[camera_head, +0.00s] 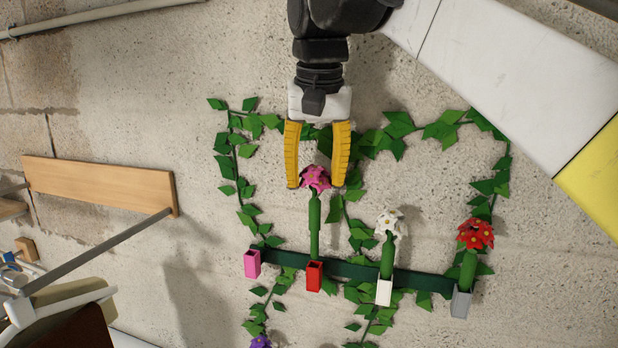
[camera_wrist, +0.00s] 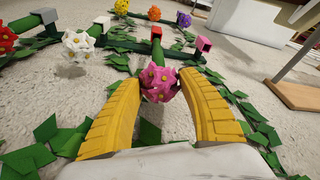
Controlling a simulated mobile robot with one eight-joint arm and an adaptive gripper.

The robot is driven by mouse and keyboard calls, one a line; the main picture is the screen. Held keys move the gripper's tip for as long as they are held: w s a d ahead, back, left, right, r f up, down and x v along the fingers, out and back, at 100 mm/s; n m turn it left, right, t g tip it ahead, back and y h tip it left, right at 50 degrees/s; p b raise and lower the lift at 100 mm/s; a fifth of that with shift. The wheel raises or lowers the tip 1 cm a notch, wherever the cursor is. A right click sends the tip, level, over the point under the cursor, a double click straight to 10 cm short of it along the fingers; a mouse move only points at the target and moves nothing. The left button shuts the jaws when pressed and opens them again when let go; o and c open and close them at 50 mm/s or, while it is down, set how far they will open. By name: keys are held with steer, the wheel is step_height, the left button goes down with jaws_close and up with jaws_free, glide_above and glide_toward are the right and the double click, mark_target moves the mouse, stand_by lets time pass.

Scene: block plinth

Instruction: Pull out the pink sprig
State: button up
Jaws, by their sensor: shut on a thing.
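The pink sprig (camera_head: 315,226) has a pink flower head on a thick green stem. It stands upright, with its stem's lower end at the red holder (camera_head: 314,276); I cannot tell how deep it sits. My gripper (camera_head: 316,186) points down from above, its two yellow fingers on either side of the flower head, shut on it. In the wrist view the pink flower (camera_wrist: 158,82) lies between the yellow fingertips (camera_wrist: 160,90), with its stem running back to the red holder (camera_wrist: 157,33).
A white sprig (camera_head: 390,225) in a white holder and a red sprig (camera_head: 474,236) in a grey holder stand to the right. A pink holder (camera_head: 252,263) at left is empty. A dark green rail (camera_head: 345,270) joins the holders. Ivy leaves (camera_head: 250,122) surround them. A wooden shelf (camera_head: 100,185) is at left.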

mark_target(315, 164)
steer(key=shift+r, duration=2)
